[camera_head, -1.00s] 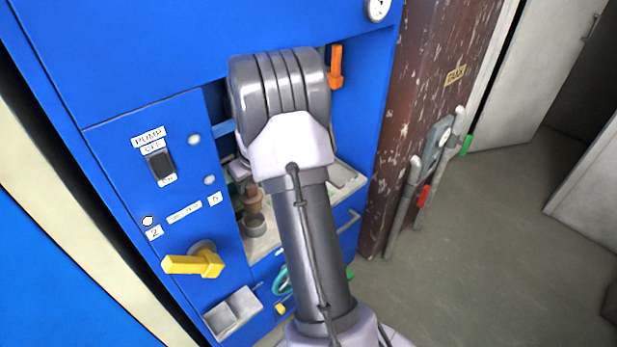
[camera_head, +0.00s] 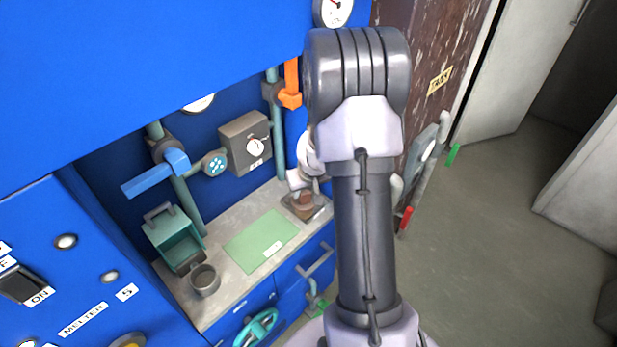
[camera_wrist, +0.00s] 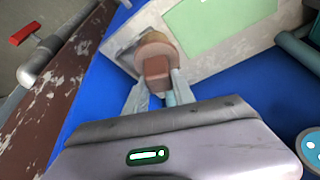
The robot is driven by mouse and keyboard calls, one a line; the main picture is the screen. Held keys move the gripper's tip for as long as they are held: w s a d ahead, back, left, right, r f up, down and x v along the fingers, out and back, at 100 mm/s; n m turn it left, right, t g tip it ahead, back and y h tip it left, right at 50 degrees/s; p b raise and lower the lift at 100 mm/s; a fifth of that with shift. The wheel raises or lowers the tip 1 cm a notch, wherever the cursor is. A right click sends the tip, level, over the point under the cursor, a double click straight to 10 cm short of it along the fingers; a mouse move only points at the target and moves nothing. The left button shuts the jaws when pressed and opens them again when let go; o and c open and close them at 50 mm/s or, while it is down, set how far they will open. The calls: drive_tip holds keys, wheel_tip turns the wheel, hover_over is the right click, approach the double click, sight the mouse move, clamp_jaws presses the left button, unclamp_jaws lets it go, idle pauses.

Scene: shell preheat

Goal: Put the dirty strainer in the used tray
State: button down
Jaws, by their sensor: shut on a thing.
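The dirty strainer (camera_head: 304,199), a brown piece with a blocky handle, is at the right end of the counter. It also shows in the wrist view (camera_wrist: 156,68), with a round, paler brown part beyond the handle. My gripper (camera_head: 300,186) is shut on the handle, one finger on each side in the wrist view (camera_wrist: 158,88). The strainer is over a square, dark grey tray (camera_wrist: 120,46), which also shows in the head view (camera_head: 320,211). I cannot tell whether the strainer touches the tray. My arm hides part of the area on the right.
A green mat (camera_head: 261,240) lies left of the tray. A grey cup (camera_head: 204,281) and a teal box (camera_head: 174,238) stand further left. A blue-handled valve (camera_head: 160,173), a grey control box (camera_head: 245,143) and an orange handle (camera_head: 290,96) are on the recess's back wall.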

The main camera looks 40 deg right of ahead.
drive_tip(key=shift+w+d+f+b, duration=0.25)
drive_tip(key=shift+w+d+f, duration=0.9)
drive_tip(key=shift+w, duration=0.15)
drive_tip(key=shift+w+d+f+b, duration=0.2)
drive_tip(key=shift+w+d+f, duration=0.9)
drive_tip(key=shift+w, duration=0.15)
drive_tip(key=c, duration=1.1)
unclamp_jaws()
drive_tip(key=shift+o, duration=0.2)
drive_tip(key=p+v, duration=0.3)
drive_tip(key=v, duration=0.9)
drive_tip(key=shift+r+p, duration=0.2)
drive_tip(key=shift+p, duration=0.2)
drive_tip(key=shift+s, duration=0.15)
